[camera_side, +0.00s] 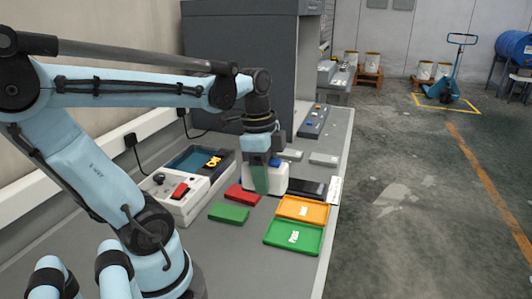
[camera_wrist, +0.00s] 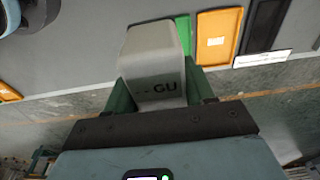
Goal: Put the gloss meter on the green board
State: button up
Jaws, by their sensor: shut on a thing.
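The gloss meter is a white block (camera_side: 279,176) between my gripper's green fingers (camera_side: 261,178). In the wrist view the meter (camera_wrist: 152,50) shows a dark "GU" marking, with a finger of my gripper (camera_wrist: 160,92) on each side. The gripper is shut on it. How high it is above the bench I cannot tell. The green board (camera_side: 229,213) lies flat and bare on the bench, in front and to the left of the meter. A red board (camera_side: 242,194) lies between them, close to the gripper.
A green tray marked "PASS" (camera_side: 293,236) and an orange tray (camera_side: 302,210) lie at the bench's right edge, with a black tray (camera_side: 307,188) behind. A white control box with a red switch (camera_side: 180,191) stands left. Bare bench lies in front of the green board.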

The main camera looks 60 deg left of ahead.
jog(key=s, duration=0.3)
send_over(231, 212)
notch_tip(231, 212, down, 8)
jog(key=shift+s+a+f, duration=0.1)
jog(key=shift+s+a, duration=0.05)
jog(key=shift+f, duration=1.95)
jog(key=shift+f, duration=0.1)
jog(key=o, duration=1.4)
